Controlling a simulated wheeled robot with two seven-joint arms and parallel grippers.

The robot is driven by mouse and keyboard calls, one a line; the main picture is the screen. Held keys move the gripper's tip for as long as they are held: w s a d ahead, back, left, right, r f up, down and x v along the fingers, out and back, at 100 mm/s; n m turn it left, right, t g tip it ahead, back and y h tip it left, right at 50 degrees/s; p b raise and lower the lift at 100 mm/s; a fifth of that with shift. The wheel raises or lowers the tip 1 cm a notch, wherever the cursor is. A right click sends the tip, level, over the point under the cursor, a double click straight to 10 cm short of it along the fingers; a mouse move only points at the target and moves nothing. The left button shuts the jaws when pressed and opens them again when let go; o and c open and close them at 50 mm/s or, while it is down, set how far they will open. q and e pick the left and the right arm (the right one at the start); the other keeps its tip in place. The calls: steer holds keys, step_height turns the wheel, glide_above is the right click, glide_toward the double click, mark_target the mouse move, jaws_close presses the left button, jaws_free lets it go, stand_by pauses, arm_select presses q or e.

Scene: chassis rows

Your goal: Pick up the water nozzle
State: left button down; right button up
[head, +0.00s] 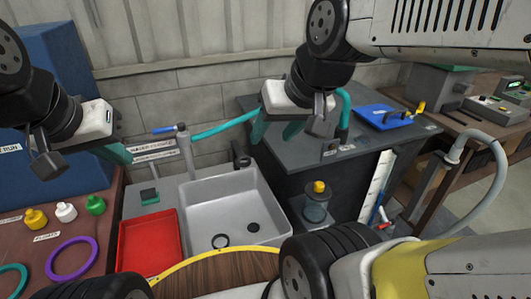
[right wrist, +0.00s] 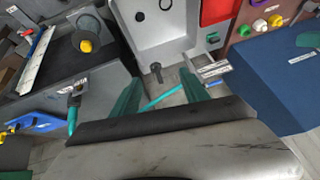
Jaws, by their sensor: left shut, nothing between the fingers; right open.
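A teal hose (head: 225,126) runs from a post by the sink towards the right and passes behind my right gripper (head: 276,131). What looks like the water nozzle, a dark piece (head: 343,127) on a teal end, stands at the dark cabinet's top, right of that gripper. In the right wrist view, the nozzle (right wrist: 75,93) is at left, outside the fingers, and the hose (right wrist: 163,97) shows between and beyond them. My right gripper is open and empty; contact with the hose cannot be told. My left gripper (head: 116,154) is shut and empty, left of the sink.
A grey sink (head: 205,203) with a dark faucet (head: 240,158) lies below. A red tray (head: 150,245), coloured bottles and rings are at left. A blue tray (head: 384,116) lies on the dark cabinet (head: 275,165). A yellow-capped jar (head: 317,205) stands on its lower shelf.

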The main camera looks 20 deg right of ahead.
steer(key=w+d+r+h, duration=0.1)
steer(key=w+d+r, duration=0.1)
steer(key=w+d, duration=0.3)
steer(key=m+g+h, duration=0.2)
steer(key=m, duration=0.1)
glide_above(346, 112)
steer(key=s, duration=0.2)
step_height(346, 112, down, 8)
steer(key=shift+w+r, duration=0.1)
steer(key=shift+r, duration=0.05)
steer(key=x, duration=0.7)
steer(key=shift+w+d, duration=0.1)
steer(key=shift+w, duration=0.2)
jaws_close()
